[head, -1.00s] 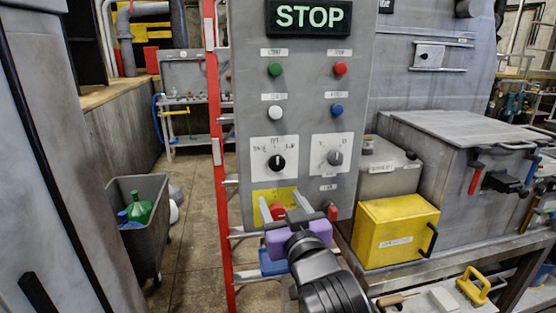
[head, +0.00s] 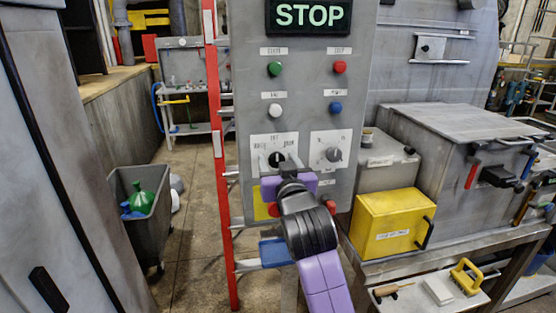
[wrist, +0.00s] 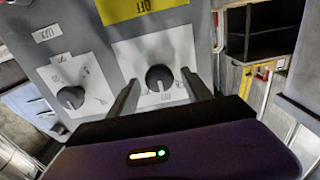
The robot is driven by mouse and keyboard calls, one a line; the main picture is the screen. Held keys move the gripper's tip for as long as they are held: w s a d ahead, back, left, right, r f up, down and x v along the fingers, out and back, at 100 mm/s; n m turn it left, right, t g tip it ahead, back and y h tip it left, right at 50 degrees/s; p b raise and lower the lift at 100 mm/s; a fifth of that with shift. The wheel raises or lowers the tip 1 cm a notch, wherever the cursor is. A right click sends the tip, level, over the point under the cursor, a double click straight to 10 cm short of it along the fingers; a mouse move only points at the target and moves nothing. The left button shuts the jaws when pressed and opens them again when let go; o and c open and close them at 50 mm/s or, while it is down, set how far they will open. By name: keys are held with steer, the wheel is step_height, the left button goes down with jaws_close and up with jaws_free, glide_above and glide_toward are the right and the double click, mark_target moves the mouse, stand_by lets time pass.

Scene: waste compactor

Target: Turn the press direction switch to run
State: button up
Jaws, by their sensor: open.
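The grey control panel (head: 310,110) carries two rotary switches on white plates. The left one, with a black knob (head: 277,159), has lettering around it too small to read surely. The right one has a grey knob (head: 333,155). My gripper (head: 283,164) is open in front of the left plate and partly hides it. In the wrist view, which looks upside down, the black knob (wrist: 159,78) lies between the spread fingers of my gripper (wrist: 160,80). Contact cannot be told. The other knob (wrist: 70,98) is to the left there.
Green (head: 275,69), red (head: 340,67), white (head: 275,111) and blue (head: 336,108) buttons sit above the switches. A red emergency button (head: 274,209) on a yellow plate is just below my gripper. A yellow box (head: 390,225) stands at the right, and a red-railed ladder (head: 219,170) at the left.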

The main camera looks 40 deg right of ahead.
jaws_close()
steer(key=shift+f+m+b, duration=0.1)
steer(key=shift+m+b, duration=0.2)
steer(key=m+b, duration=0.3)
steer(key=shift+f+m, duration=0.1)
steer(key=shift+m, duration=0.2)
steer(key=m+b, duration=0.3)
steer(key=m, duration=0.2)
steer(key=shift+s+d+m+b, duration=0.1)
steer(key=shift+m+b, duration=0.2)
steer(key=shift+b, duration=0.05)
stand_by(0.4)
